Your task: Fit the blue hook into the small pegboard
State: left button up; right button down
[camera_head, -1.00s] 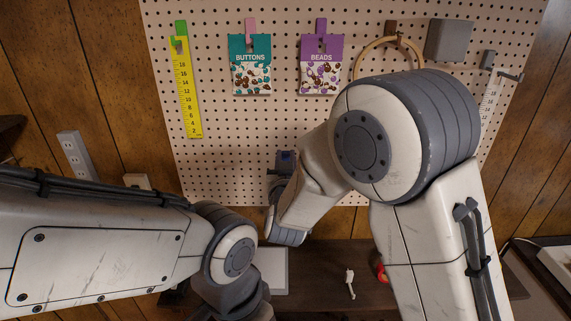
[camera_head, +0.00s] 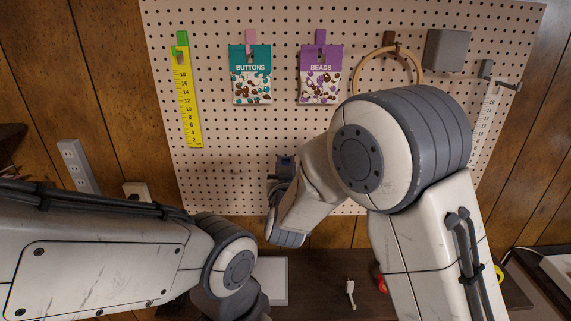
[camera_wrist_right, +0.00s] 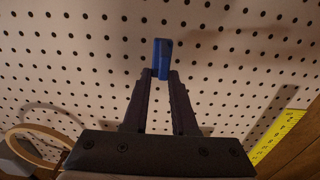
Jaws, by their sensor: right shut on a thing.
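The pegboard (camera_head: 215,120) is a pale, upright board full of small dark holes; it also fills the right wrist view (camera_wrist_right: 70,45). My right gripper (camera_wrist_right: 160,82) is shut on the blue hook (camera_wrist_right: 161,58), which sticks out past the fingertips toward the board.
On the board hang a yellow ruler (camera_head: 185,100), a buttons packet (camera_head: 251,85), a beads packet (camera_head: 320,85), a wooden hoop (camera_head: 357,80) and a pale ruler (camera_head: 484,105). A grey block (camera_head: 448,50) is at upper right. The board's lower middle is mostly bare. A key-like white object (camera_head: 350,292) lies below.

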jog(key=shift+b, duration=0.5)
dwell(1.0)
jog(key=shift+w, duration=1.2)
jog(key=c, duration=0.6)
grip_release()
jog(key=shift+s, duration=0.1)
jog(key=shift+s+a, duration=0.1)
jog(key=shift+s, duration=0.3)
jog(key=s+b, duration=0.3)
jog(key=s, duration=0.6)
jog(key=shift+s, duration=0.25)
